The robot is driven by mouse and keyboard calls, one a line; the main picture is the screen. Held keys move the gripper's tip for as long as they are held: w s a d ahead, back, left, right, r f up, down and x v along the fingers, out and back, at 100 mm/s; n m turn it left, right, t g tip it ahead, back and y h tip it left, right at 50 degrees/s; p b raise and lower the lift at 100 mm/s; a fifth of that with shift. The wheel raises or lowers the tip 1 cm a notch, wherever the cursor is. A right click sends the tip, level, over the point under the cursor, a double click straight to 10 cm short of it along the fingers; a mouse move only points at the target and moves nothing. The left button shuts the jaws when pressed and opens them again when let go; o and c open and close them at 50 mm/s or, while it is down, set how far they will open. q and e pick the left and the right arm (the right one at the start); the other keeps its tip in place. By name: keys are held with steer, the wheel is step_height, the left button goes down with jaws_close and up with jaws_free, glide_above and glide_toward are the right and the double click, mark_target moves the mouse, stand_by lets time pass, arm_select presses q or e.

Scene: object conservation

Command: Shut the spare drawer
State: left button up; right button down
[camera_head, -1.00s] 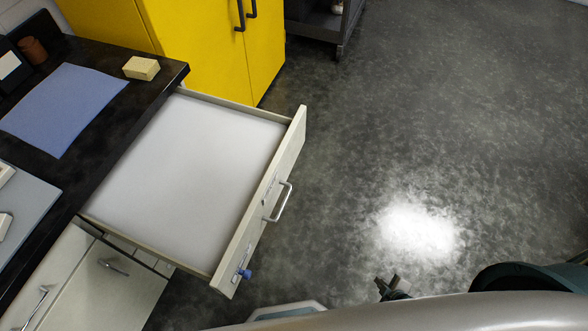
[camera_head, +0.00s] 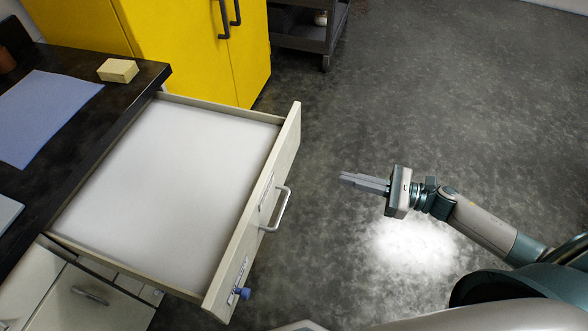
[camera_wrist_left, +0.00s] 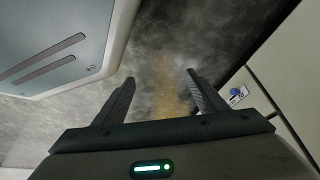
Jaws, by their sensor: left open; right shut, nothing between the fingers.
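The spare drawer (camera_head: 172,180) is pulled far out from under the dark counter, and its white inside looks empty. Its front panel (camera_head: 280,163) carries a metal bow handle (camera_head: 278,209), a label holder and a blue knob-like piece (camera_head: 242,293) near its near end. My right gripper (camera_head: 342,178) is shut and empty, apart from the drawer front, to the right of the handle and pointing at it. My left gripper (camera_wrist_left: 160,92) shows only in the left wrist view, open and empty above the floor. A pale panel with a blue piece (camera_wrist_left: 236,91) shows there at right.
The dark counter (camera_head: 110,107) holds a blue cloth (camera_head: 42,115) and a yellowish block (camera_head: 118,70). A closed drawer (camera_head: 85,300) is below at left. A yellow cabinet (camera_head: 170,45) and a dark cart (camera_head: 300,35) stand behind. The floor (camera_head: 400,110) at right is clear.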

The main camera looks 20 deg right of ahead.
steer(key=shift+r, duration=0.1)
stand_by(0.3)
steer(key=p, duration=0.4)
glide_toward(285, 163)
steer(key=x, duration=0.4)
steer(key=shift+w+a+r, duration=0.15)
steer(key=shift+a+r, duration=0.15)
steer(key=shift+a, duration=0.1)
arm_select(q)
steer(key=shift+w+d+r+t+h+p, duration=0.15)
steer(key=shift+w+d+r+t, duration=0.25)
steer(key=shift+d+r+t, duration=0.2)
steer(key=shift+w+d+r+t+h+p, duration=0.1)
steer(key=shift+w+d+r+t+h, duration=0.1)
steer(key=shift+w+d+r+t, duration=0.3)
steer(key=shift+w+d+r+t+h+p, duration=0.15)
steer(key=shift+w+d+r+t, duration=0.1)
steer(key=shift+d+r+t, duration=0.5)
arm_select(e)
steer(key=shift+x, duration=0.8)
arm_select(q)
steer(key=shift+d+f+g, duration=0.1)
steer(key=shift+g, duration=0.15)
arm_select(e)
steer(key=shift+f, duration=0.15)
